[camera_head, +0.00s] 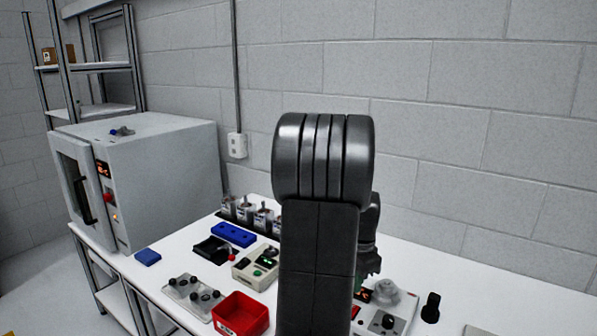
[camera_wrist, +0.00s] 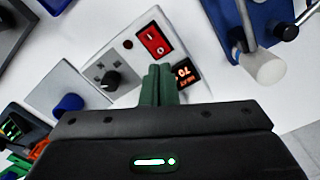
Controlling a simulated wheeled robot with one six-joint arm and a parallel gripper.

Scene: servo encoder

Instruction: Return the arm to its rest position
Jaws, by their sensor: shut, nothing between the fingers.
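My gripper (camera_wrist: 158,72) has green fingers that are pressed together, with nothing between them. In the wrist view the fingers point over a light control box (camera_wrist: 128,52) with a red rocker switch (camera_wrist: 152,40), a black knob (camera_wrist: 110,80) and a small lit display (camera_wrist: 184,73). I cannot tell whether the fingertips touch the box. In the head view my dark arm (camera_head: 318,230) rises in the middle and bends down behind itself, with its wrist part (camera_head: 368,250) above the right side of the table. The arm hides most of the gripper there.
A grey oven-like box (camera_head: 145,165) stands at the table's left end. A red bin (camera_head: 240,314), a blue block (camera_head: 233,235) and several small devices lie left of my arm. A black knob-shaped piece (camera_head: 430,308) stands at right. The back right of the white table is clear.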

